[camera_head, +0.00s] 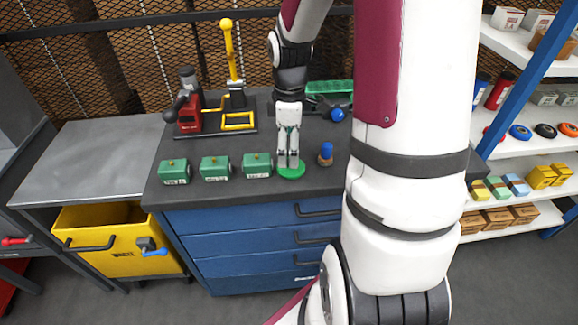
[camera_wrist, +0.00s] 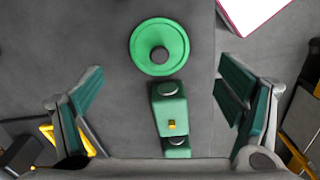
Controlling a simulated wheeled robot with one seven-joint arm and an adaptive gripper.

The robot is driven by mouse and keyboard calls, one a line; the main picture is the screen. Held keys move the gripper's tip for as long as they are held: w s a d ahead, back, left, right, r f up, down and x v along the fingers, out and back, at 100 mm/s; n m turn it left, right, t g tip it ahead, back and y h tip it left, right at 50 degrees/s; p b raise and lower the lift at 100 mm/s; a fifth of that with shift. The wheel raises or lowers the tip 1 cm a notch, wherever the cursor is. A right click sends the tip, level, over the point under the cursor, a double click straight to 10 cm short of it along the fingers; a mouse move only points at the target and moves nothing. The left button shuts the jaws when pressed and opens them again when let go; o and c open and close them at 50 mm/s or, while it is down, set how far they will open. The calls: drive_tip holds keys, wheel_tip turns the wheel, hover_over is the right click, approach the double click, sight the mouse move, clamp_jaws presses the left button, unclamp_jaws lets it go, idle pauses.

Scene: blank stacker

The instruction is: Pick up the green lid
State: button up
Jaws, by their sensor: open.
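The green lid (camera_head: 291,172) is a round green disc on the dark bench top, near its front edge. Whether the fingers touch the lid cannot be told.
Several green boxes (camera_head: 215,168) stand in a row left of the lid; one box (camera_wrist: 169,108) shows between the fingers. A small blue-topped piece (camera_head: 326,153) stands just right. Blue drawers (camera_head: 250,226) are below.

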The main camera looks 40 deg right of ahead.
drive_tip(key=shift+s+d+f, duration=0.1)
drive_tip(key=shift+d+f, duration=0.05)
drive_tip(key=shift+f, duration=2.55)
drive_tip(key=shift+s, duration=0.1)
drive_tip(key=c, duration=1.1)
